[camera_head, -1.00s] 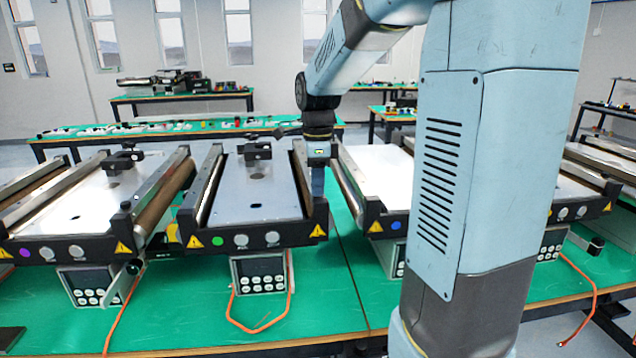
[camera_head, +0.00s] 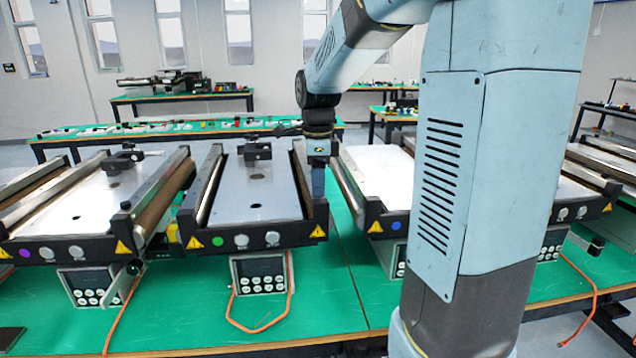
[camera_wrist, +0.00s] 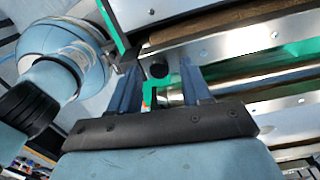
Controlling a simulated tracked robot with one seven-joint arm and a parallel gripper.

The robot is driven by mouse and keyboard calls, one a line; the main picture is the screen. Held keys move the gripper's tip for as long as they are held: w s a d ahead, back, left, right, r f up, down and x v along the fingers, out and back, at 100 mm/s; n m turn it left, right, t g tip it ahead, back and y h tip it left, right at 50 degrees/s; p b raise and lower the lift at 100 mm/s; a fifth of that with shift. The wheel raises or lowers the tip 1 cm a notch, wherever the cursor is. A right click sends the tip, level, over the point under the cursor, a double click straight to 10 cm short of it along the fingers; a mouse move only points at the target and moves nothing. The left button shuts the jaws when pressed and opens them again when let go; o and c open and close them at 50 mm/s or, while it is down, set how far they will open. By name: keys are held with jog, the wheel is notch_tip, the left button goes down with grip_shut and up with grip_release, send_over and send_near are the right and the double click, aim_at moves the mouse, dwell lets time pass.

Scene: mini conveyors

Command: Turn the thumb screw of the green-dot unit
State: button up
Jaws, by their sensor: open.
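The green-dot unit (camera_head: 240,210) is the mini conveyor left of centre in the head view, with a green dot (camera_head: 218,241) on its black front plate. My gripper (camera_head: 319,192) points down at the front right corner of this unit, beside its right rail. In the wrist view my gripper (camera_wrist: 159,72) is open, with its two blue fingers apart. A dark round knob, which looks like the thumb screw (camera_wrist: 158,70), shows between the fingertips. I cannot tell whether either finger touches it. In the head view my gripper hides that spot.
A purple-dot conveyor (camera_head: 75,215) stands close on the left, with a black knob on its right rail. A blue-dot conveyor (camera_head: 380,170) stands on the right, partly behind my arm. An orange cable (camera_head: 262,328) lies on the green table (camera_head: 335,300) in front.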

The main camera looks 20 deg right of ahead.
notch_tip(320, 180, up, 13)
jog(key=shift+r, duration=0.15)
dwell(0.4)
jog(key=s+a+f+n+t, duration=0.1)
jog(key=s+f+n, duration=0.3)
jog(key=s+n, duration=0.6)
jog(key=s+a+f+n+t, duration=0.1)
jog(key=s+f+n+t, duration=0.3)
jog(key=s+n, duration=0.7)
jog(key=shift+a+f+n+t, duration=0.2)
jog(key=shift+a+n+t, duration=0.1)
jog(key=shift+a+n, duration=0.1)
